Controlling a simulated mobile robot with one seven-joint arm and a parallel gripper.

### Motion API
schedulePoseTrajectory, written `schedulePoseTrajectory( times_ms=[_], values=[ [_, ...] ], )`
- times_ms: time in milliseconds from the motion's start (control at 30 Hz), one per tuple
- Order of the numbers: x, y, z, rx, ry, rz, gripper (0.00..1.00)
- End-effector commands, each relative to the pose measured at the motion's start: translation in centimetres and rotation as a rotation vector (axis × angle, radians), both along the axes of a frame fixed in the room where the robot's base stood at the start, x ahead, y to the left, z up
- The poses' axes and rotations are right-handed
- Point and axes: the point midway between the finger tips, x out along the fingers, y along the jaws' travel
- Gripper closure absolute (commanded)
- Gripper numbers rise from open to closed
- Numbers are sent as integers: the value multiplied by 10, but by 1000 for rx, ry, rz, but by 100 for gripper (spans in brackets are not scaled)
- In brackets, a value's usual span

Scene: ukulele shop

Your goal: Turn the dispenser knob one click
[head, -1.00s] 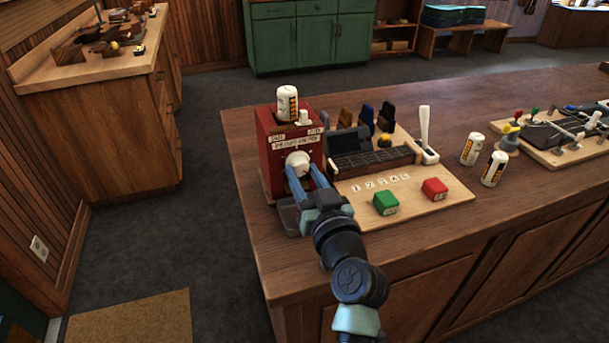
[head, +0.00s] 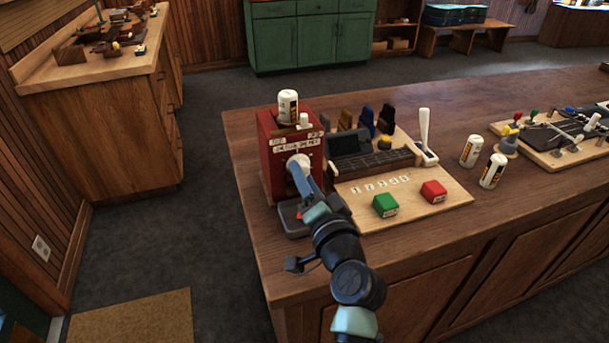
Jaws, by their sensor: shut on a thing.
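The red dispenser (head: 268,159) stands upright at the left end of the wooden counter. Its round white knob (head: 298,159) is on the front face. My gripper (head: 299,171) is shut on the knob, with its blue fingers now lined up one behind the other and the wrist rolled. The fingers hide the lower part of the knob. A grey tray (head: 286,224) lies at the foot of the dispenser, partly behind my gripper. A small orange-red spot (head: 299,214) shows in the tray, too small to identify.
A white bottle (head: 288,107) stands on top of the dispenser. To the right, a wooden board (head: 443,202) carries a green block (head: 385,204) and a red block (head: 433,191). Two white bottles (head: 471,151) stand farther right. The counter's front left is clear.

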Motion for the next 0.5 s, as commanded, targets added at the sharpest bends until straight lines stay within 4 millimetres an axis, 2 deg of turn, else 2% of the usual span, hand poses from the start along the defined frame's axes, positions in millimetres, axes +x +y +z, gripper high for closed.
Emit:
schedulePoseTrajectory(
  times_ms=[500],
  values=[
    [0,0,-1,95,32,0,100]
  ],
)
